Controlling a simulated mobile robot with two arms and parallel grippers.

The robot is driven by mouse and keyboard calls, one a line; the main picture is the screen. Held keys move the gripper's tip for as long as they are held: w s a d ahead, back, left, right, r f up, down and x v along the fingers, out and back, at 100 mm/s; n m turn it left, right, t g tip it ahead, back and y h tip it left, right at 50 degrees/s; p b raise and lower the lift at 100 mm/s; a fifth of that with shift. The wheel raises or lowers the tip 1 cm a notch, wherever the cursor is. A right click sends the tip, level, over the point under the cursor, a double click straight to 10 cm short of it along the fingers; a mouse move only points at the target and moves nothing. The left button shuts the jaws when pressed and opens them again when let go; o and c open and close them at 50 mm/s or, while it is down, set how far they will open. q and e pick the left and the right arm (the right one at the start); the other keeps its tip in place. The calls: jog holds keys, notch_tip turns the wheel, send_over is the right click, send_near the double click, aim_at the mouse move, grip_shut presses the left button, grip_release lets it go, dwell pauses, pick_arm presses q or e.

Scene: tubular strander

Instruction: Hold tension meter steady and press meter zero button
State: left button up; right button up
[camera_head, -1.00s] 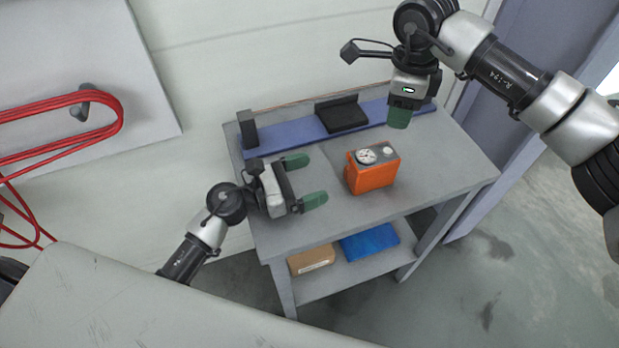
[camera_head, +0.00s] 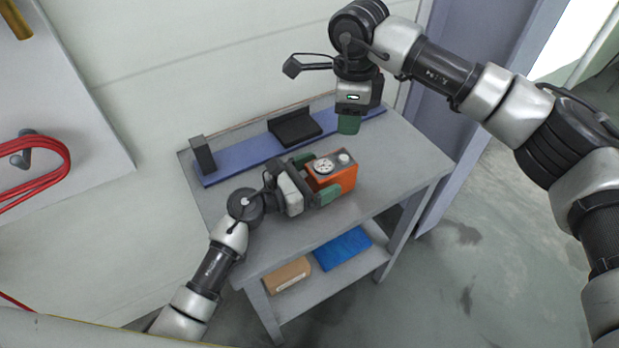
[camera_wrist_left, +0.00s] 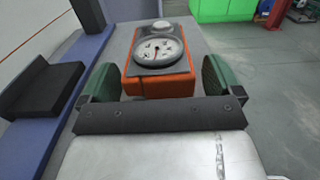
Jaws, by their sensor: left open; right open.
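The tension meter is an orange box (camera_head: 343,181) with a grey top, a round white dial and a pale round button (camera_head: 343,157). It stands upright on the grey table. In the left wrist view the meter (camera_wrist_left: 160,85) lies ahead between the green fingers, with the button (camera_wrist_left: 161,25) beyond the dial (camera_wrist_left: 159,50). My left gripper (camera_head: 318,178) is open, its fingers on either side of the meter's near end; contact cannot be told. My right gripper (camera_head: 349,124) points down above the table, behind the meter and apart from it; its fingers overlap in this view.
A blue strip (camera_head: 235,166) with a black block (camera_head: 294,128) and a dark upright post (camera_head: 203,155) runs along the table's back. The lower shelf holds a brown box (camera_head: 287,274) and a blue item (camera_head: 342,248). The table's right part is clear.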

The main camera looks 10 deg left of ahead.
pick_arm(q)
jog(key=c, duration=1.2)
jog(key=shift+c, duration=0.3)
pick_arm(e)
jog(key=shift+c, duration=0.6)
grip_shut()
